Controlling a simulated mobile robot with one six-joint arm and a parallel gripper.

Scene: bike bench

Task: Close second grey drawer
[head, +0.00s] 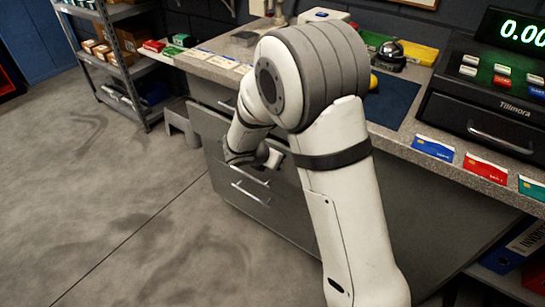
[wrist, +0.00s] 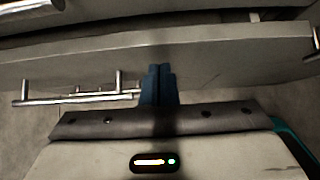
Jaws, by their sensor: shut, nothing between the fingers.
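The grey drawer unit stands under the counter in the head view. Its second grey drawer (head: 207,135) juts out from the front above it, so it is partly open. In the wrist view this drawer's front (wrist: 225,55) spans the picture, with a dark gap behind its top edge. A metal handle (wrist: 75,98) shows left of my fingers. My gripper (wrist: 158,72) is shut and empty, its blue fingertips at the drawer front; I cannot tell whether they touch. In the head view my arm hides much of the unit and the fingertips.
A lower drawer handle (head: 250,193) shows under my wrist. The stone counter (head: 408,130) above carries a till (head: 490,110) and cards. A grey stool (head: 180,122) and metal shelving (head: 122,65) stand to the left. The concrete floor (head: 110,200) at left is clear.

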